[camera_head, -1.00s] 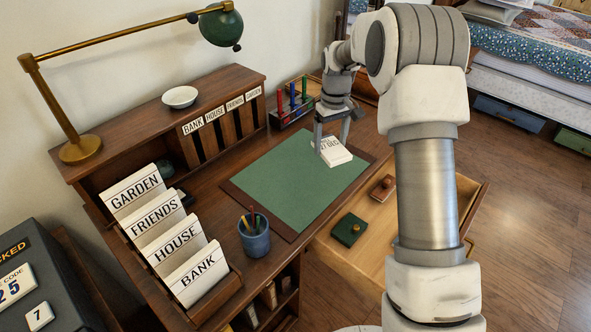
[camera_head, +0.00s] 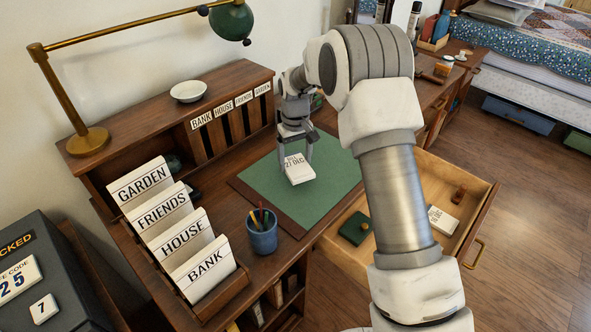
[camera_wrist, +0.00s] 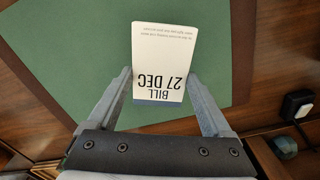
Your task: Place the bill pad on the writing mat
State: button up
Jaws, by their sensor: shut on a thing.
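The bill pad (camera_head: 299,172) is a white block marked "BILL 27 DEC" with a blue edge. It also shows in the wrist view (camera_wrist: 163,60), between the two fingers. My gripper (camera_head: 296,158) is shut on it and points down over the middle of the writing mat. The writing mat (camera_head: 262,188) is a green sheet with brown side bands on the desk. The pad is over the mat's green area; I cannot tell whether its underside touches it.
A blue pen cup (camera_head: 261,234) stands near the mat's front-left edge. A letter rack (camera_head: 207,274) is at left. The open drawer (camera_head: 403,262) at right holds a green block (camera_head: 355,228), a brown stamp (camera_head: 459,194) and another pad (camera_head: 441,220).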

aim_at(295, 164)
jog(key=shift+f+b, duration=0.3)
jog(key=shift+f, duration=1.55)
jog(key=shift+f, duration=0.15)
jog(key=o, duration=1.2)
jog(key=shift+c, duration=0.2)
